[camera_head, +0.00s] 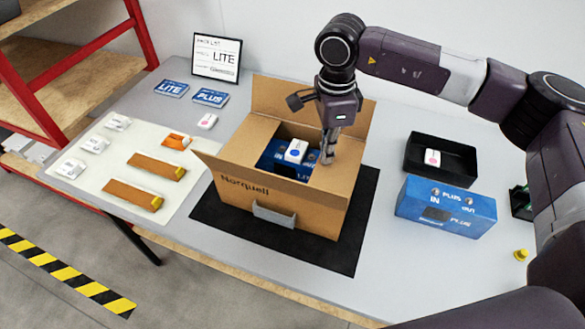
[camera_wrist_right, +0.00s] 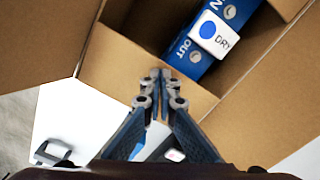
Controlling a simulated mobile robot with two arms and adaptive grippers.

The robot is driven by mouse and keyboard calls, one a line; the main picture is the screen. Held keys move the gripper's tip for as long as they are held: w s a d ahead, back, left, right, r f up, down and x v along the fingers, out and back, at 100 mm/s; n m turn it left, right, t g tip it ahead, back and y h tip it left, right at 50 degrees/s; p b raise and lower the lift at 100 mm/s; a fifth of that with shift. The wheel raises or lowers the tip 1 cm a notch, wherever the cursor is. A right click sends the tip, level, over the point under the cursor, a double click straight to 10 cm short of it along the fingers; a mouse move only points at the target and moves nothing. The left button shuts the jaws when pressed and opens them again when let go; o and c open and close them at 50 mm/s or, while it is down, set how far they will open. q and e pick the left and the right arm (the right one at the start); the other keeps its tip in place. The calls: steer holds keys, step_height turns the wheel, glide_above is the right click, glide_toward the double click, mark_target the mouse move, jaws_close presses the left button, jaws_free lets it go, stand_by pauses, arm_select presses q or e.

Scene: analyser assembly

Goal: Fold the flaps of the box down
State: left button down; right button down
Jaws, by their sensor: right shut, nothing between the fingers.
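The open cardboard box (camera_head: 290,213) stands on a black mat (camera_head: 222,217). Its back flap (camera_head: 290,101) stands up, and its left flap (camera_head: 217,165) sticks outward. Inside lie a blue carton (camera_head: 272,152) and a white device with a blue dot (camera_head: 295,151); both also show in the right wrist view, the carton (camera_wrist_right: 190,62) and the device (camera_wrist_right: 213,35). My right gripper (camera_head: 327,157) is shut and empty, pointing down at the right part of the box opening. Its fingertips (camera_wrist_right: 158,78) show before cardboard; contact is unclear. My left gripper is out of view.
A black tray (camera_head: 415,165) and a blue PLUS carton (camera_head: 446,208) stand to the right. A white sheet (camera_head: 110,185) with several parts lies left.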

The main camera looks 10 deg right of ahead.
steer(key=shift+f+b, duration=0.35)
steer(key=shift+f, duration=0.1)
stand_by(0.6)
steer(key=shift+r+p, duration=1.8)
steer(key=shift+r, duration=2)
steer(key=shift+r, duration=0.1)
